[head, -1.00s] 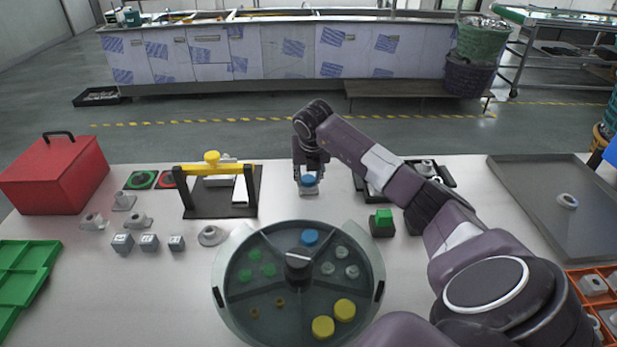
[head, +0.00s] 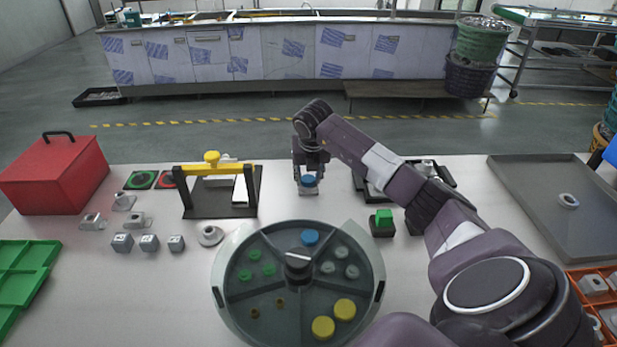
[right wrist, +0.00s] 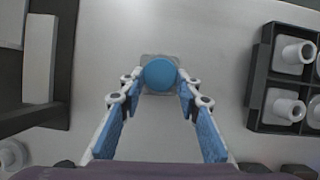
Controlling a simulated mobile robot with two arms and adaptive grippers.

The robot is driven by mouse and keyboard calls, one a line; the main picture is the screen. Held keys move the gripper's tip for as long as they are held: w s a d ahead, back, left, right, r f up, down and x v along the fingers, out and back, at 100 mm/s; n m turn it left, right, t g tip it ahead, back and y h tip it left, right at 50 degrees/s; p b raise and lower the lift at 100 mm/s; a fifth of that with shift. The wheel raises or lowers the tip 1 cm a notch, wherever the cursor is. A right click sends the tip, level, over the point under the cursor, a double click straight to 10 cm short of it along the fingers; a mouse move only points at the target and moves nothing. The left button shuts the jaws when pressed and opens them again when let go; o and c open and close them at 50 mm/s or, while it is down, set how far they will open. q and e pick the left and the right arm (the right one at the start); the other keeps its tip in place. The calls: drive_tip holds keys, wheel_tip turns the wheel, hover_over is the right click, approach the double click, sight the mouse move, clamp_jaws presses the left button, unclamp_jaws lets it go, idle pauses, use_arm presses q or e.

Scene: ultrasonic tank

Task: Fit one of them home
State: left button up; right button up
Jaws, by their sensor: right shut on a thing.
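My right gripper (head: 309,176) is shut on a round blue cap (head: 308,181), which also shows between the fingertips in the right wrist view (right wrist: 160,75). The cap is over a small grey square-based block (head: 309,190) on the table, which shows around it in the right wrist view (right wrist: 147,86). I cannot tell whether the cap is seated or just touching. Another blue cap (head: 310,237) lies in the back compartment of the round divided tray (head: 232,300). Yellow caps (head: 344,309), green caps (head: 268,270) and grey caps (head: 341,253) lie in other compartments. My left gripper is out of view.
A yellow-barred stand (head: 215,170) is left of the gripper. A black tray of grey fittings (right wrist: 262,75) is to its right. A green-topped block (head: 383,218), red box (head: 55,178) and grey tray (head: 520,185) stand around.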

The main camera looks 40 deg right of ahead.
drive_tip(key=o, duration=0.8)
drive_tip(key=shift+f, duration=0.15)
drive_tip(key=v, duration=1.2)
